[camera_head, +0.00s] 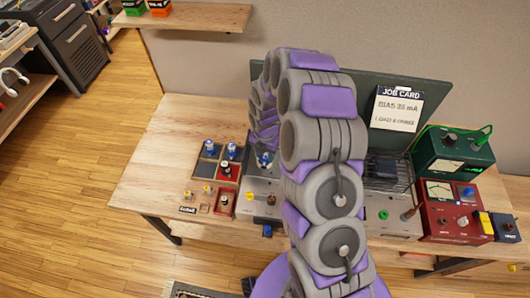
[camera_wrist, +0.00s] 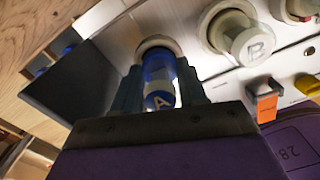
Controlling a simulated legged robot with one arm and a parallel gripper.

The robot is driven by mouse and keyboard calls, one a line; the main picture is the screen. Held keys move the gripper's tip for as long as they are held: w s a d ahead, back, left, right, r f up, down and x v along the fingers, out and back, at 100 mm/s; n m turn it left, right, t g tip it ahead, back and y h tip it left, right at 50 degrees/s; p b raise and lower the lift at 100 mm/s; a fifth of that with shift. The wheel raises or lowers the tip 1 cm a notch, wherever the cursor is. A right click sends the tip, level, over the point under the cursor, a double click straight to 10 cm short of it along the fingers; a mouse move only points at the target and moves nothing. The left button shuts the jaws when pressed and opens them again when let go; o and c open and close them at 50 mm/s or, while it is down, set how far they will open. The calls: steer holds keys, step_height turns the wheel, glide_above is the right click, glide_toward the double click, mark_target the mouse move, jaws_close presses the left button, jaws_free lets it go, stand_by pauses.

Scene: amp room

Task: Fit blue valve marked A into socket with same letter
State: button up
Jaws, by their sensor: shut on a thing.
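In the head view my arm hides most of the gripper and the sockets.
A compartment tray (camera_head: 207,170) with blue-topped valves stands left of the amp chassis (camera_head: 262,207). A red meter box (camera_head: 452,208) and a green box (camera_head: 452,153) stand at right. A job card (camera_head: 399,108) hangs behind. An orange switch (camera_wrist: 265,100) is close to my gripper's right.

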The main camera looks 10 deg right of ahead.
steer(key=shift+f, duration=0.4)
steer(key=o, duration=1.2)
steer(key=shift+a+r+p, duration=0.1)
steer(key=shift+r+p, duration=1.3)
steer(key=shift+r, duration=7.25)
